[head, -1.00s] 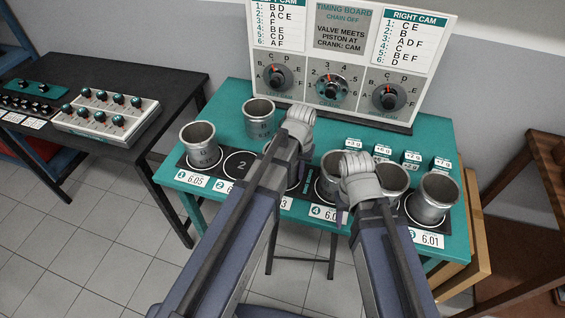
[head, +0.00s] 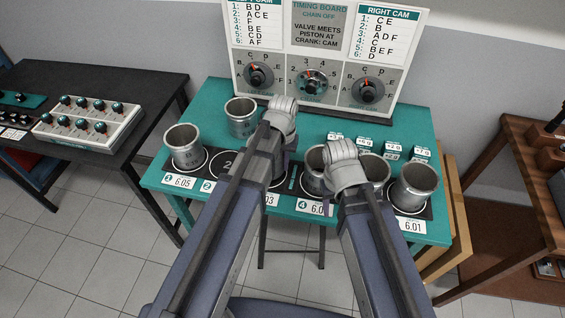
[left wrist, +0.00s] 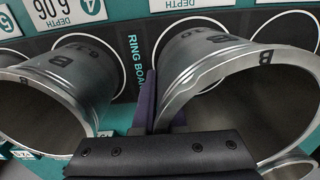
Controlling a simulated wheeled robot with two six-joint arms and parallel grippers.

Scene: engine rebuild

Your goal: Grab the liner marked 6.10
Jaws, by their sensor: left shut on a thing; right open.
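Metal liners stand on the teal table: one at the left (head: 187,151), one at the back (head: 241,119), others at the right (head: 414,188). My left gripper (head: 284,160) is over the middle of the row.
The timing board (head: 320,60) stands at the back of the teal table (head: 208,100). Small labelled blocks (head: 391,149) sit right of centre. Number cards (head: 180,181) line the front edge. A black table (head: 110,75) with a knob panel is at the left, brown shelving (head: 500,190) at the right.

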